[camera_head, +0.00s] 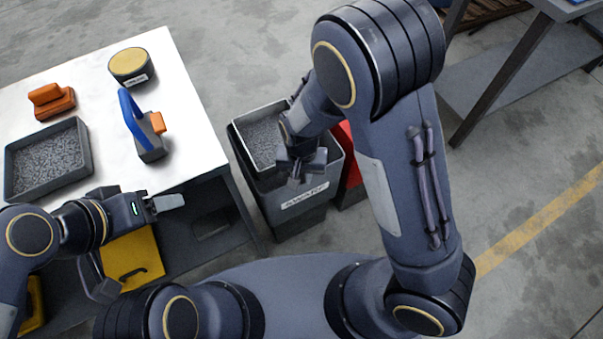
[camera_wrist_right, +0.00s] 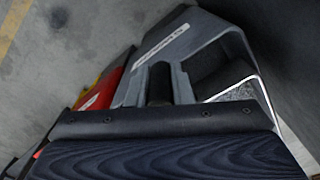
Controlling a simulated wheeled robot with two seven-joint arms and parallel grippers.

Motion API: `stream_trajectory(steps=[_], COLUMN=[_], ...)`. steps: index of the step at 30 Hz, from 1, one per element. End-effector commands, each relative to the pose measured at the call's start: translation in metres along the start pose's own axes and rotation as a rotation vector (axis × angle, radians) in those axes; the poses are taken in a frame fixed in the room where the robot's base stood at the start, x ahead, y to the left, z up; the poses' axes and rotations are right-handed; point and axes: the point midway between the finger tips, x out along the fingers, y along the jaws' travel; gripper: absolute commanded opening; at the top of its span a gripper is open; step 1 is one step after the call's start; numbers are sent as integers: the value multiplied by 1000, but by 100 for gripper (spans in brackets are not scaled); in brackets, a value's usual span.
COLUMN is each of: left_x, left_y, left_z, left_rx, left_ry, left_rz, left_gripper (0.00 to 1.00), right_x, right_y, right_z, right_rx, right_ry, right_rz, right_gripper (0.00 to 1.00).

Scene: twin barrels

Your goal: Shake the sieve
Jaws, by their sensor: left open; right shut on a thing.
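The sieve (camera_head: 236,133) is a light-rimmed rectangular frame with grey speckled contents or mesh, over the open top of a dark grey labelled bin (camera_head: 290,218). My right gripper (camera_head: 299,167) is shut at the sieve's near right side; the grip itself is mostly hidden by the gripper. In the right wrist view part of the sieve's pale rim (camera_wrist_right: 262,88) shows beside a dark finger, with the bin (camera_wrist_right: 185,32) beyond. I cannot tell whether the sieve touches the bin. My left gripper (camera_head: 146,243) is open and empty in front of the white table.
The white table (camera_head: 92,95) holds a dark tray (camera_head: 42,163) of grey grains, a blue-handled tool (camera_head: 131,118), an orange object (camera_head: 50,102) and a yellow-topped round container (camera_head: 129,65). A red bin (camera_head: 349,170) stands right of the grey bin. A yellow box (camera_head: 135,258) is below.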

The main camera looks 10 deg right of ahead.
Motion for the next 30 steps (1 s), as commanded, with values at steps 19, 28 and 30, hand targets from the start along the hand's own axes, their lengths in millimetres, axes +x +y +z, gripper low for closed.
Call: stream_trajectory(steps=[19,28,30], left_x=[-1,-1,-1], left_y=[1,1,1], left_z=[-1,-1,-1], left_rx=[0,0,0], left_ry=[0,0,0], left_rz=[0,0,0], left_gripper=[62,62,62], right_x=[2,2,2], right_y=[55,56,55], right_z=[-36,-38,-37], right_rx=[2,4,4], right_ry=[0,3,3], right_rz=[2,3,3], right_gripper=[0,34,41])
